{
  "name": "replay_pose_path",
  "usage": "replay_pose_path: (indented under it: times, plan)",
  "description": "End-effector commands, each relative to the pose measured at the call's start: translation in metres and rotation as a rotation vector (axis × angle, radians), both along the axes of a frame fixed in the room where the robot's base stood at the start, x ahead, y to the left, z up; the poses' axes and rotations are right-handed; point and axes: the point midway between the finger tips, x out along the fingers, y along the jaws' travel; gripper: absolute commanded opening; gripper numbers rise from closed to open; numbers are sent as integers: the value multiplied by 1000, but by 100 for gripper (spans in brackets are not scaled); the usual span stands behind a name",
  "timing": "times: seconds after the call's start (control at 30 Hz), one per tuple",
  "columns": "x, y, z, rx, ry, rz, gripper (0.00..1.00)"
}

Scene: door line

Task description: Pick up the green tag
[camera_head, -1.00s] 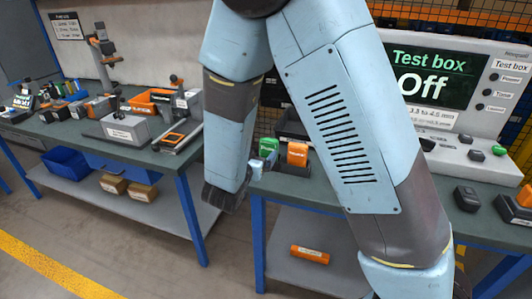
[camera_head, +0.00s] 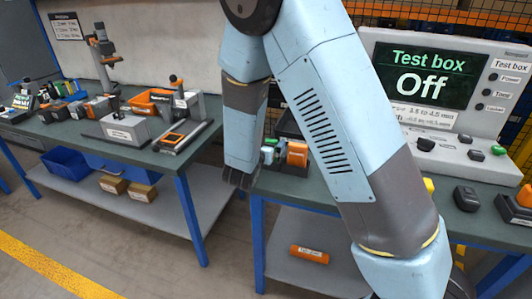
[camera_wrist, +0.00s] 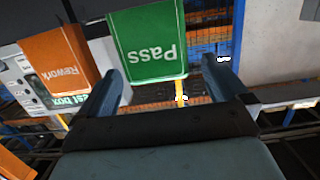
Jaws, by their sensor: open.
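The green tag (camera_wrist: 150,42), printed "Pass", shows upside down in the wrist view, at the top middle. My gripper (camera_wrist: 162,74) is open, with one finger on each side of the tag's lower part. I cannot tell whether either finger touches it. In the head view my gripper (camera_head: 240,180) is at the front edge of the right bench, and only a small bit of the green tag (camera_head: 271,142) shows beside my arm.
An orange "Rework" tag (camera_wrist: 60,65) stands left of the green tag in the wrist view. The test box (camera_head: 435,85) reads "Off". Black parts (camera_head: 467,198) lie on the right bench. The left bench (camera_head: 75,128) holds several tools and boxes.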

Motion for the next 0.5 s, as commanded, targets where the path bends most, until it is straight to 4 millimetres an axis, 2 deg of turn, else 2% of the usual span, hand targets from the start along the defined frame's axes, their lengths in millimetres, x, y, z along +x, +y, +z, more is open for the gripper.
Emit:
replay_pose_path:
  times: [0.23,0.5]
  plan:
    - [30,-12,-5,0,0,0,100]
    - [34,-13,-6,0,1,1,100]
